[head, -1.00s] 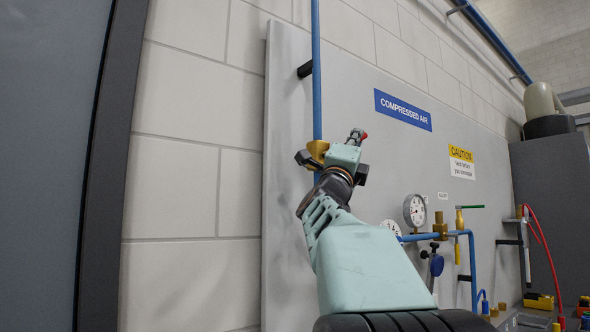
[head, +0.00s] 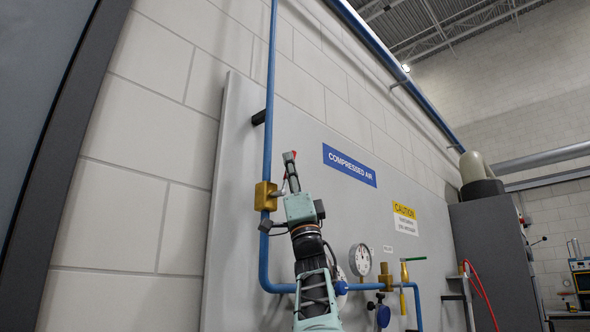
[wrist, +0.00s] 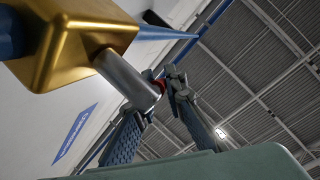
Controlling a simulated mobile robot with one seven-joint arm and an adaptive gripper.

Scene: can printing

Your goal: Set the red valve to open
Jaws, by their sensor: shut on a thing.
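The red valve has a brass body (head: 265,197) on the vertical blue pipe, with a silver stem and a small piece of red handle (head: 286,178) showing. My gripper (head: 291,168) points up, just right of and above the brass body, and is shut on the red handle. In the wrist view, the brass body (wrist: 85,38) is large at upper left. The silver stem (wrist: 127,79) reaches toward my fingers (wrist: 161,98), with a bit of red handle (wrist: 159,85) between them. My fingers hide most of the handle, so its angle is unclear.
A grey wall panel (head: 232,150) carries a blue "COMPRESSED AIR" sign (head: 349,165), a caution label (head: 405,217) and a pressure gauge (head: 360,259). A green-handled valve (head: 412,259) is at lower right. A grey cabinet (head: 490,260) stands farther right.

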